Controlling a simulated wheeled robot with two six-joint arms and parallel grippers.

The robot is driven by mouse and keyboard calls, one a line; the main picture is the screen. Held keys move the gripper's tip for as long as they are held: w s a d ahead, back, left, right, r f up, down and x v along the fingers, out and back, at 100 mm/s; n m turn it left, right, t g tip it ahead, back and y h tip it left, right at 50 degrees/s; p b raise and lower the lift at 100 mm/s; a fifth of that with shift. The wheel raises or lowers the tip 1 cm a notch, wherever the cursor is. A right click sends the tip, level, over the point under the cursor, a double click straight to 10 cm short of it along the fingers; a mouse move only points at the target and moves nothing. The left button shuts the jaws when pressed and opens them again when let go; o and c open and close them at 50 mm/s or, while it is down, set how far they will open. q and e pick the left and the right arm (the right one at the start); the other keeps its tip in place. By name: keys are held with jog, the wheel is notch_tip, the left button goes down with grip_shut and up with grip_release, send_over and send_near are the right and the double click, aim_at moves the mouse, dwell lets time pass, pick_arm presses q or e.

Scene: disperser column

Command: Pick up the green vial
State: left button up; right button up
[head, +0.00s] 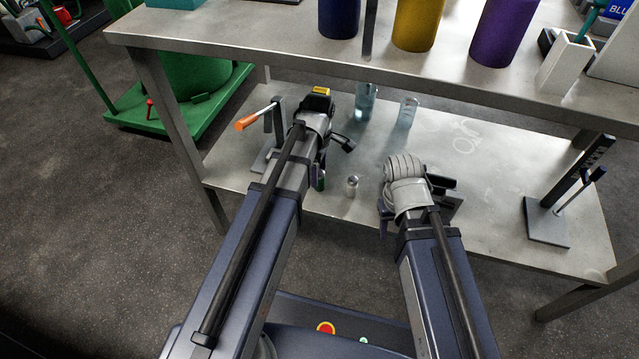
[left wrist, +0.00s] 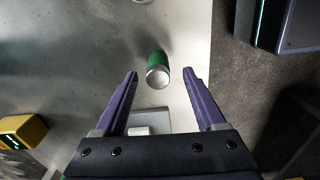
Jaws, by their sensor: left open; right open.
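The green vial (head: 319,181) is on the lower metal shelf in the head view, partly covered by my left arm. In the left wrist view the green vial (left wrist: 157,66) has a pale silver end facing the camera. My left gripper (left wrist: 160,74) is open, with one purple finger on each side of the vial's near end in the picture. No contact shows, and the height gap is hard to judge. In the head view my left gripper (head: 330,147) is largely hidden by its wrist. My right gripper (head: 420,198) is open over the shelf to the right, apart from the vial.
A small silver vial (head: 352,186) stands right of the green one. Two glass beakers (head: 365,101) (head: 408,112) stand farther back. An orange-handled stand (head: 278,125) is at left, a black stand (head: 548,222) at right. The upper shelf (head: 290,42) overhangs the back.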

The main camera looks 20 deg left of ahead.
aim_at(320, 173)
pick_arm(q)
notch_tip(320, 173, down, 4)
jog(key=b, duration=0.3)
jog(key=shift+w+d+r, duration=0.1)
jog(key=shift+r, duration=0.1)
jog(key=shift+c, duration=0.4)
grip_shut()
